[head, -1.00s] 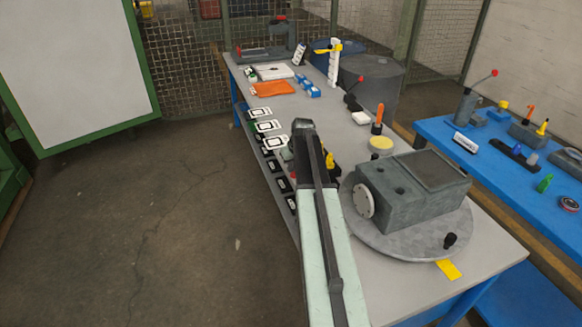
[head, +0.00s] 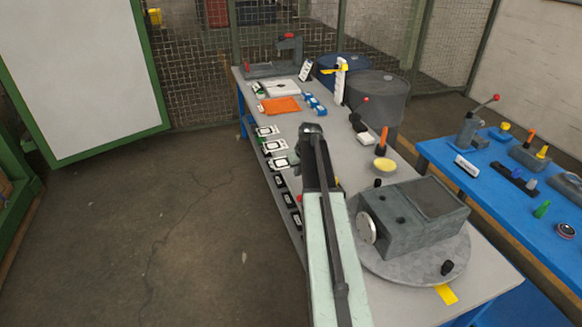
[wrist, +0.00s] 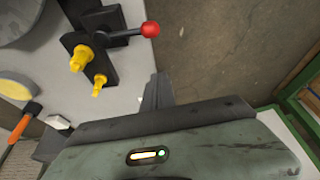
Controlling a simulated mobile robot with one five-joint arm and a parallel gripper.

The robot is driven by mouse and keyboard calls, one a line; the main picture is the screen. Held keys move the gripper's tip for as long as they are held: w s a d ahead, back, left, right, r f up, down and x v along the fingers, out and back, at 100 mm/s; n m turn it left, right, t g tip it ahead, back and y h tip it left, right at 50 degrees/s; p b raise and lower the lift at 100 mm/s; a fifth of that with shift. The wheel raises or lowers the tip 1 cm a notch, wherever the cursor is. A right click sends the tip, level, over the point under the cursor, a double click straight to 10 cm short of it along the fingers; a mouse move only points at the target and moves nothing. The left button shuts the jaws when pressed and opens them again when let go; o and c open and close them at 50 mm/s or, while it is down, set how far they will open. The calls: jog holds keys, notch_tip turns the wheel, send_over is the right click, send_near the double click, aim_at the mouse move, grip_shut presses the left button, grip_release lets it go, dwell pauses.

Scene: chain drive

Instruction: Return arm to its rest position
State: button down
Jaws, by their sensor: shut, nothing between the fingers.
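My arm reaches forward from the bottom of the head view, over the left edge of the grey workbench (head: 400,299). Its end hides most of what lies behind it, and the fingers cannot be made out there. In the wrist view my gripper (wrist: 157,90) shows as dark fingers, closed together and empty, pointing past the bench edge toward the floor. A black fixture with yellow pegs (wrist: 82,57) and a red-knobbed lever (wrist: 150,29) are on the bench beyond the fingers, apart from them.
A grey housing (head: 420,215) sits on a round turntable (head: 400,265) right of my arm. An orange-handled tool (head: 383,141) and a yellow disc (head: 385,164) stand behind it. A blue table (head: 470,180) is at right. The floor (head: 170,220) left of the bench is open.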

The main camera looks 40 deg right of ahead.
jog(key=w+a+n, duration=0.1)
jog(key=w+a, duration=0.2)
jog(key=a, duration=0.5)
jog(key=w+a+n, duration=0.2)
jog(key=a, duration=0.6)
jog(key=s+a+f+n+y, duration=0.1)
jog(key=s+a, duration=0.2)
jog(key=a, duration=1.2)
jog(key=s+a+f+g, duration=0.1)
jog(key=s+a+g, duration=0.1)
jog(key=s+a, duration=0.8)
jog(key=s+m+g, duration=0.1)
jog(key=s+g, duration=0.1)
jog(key=s, duration=0.5)
jog(key=shift+s+a+f+m+b, duration=0.25)
jog(key=shift+s+m+b, duration=0.15)
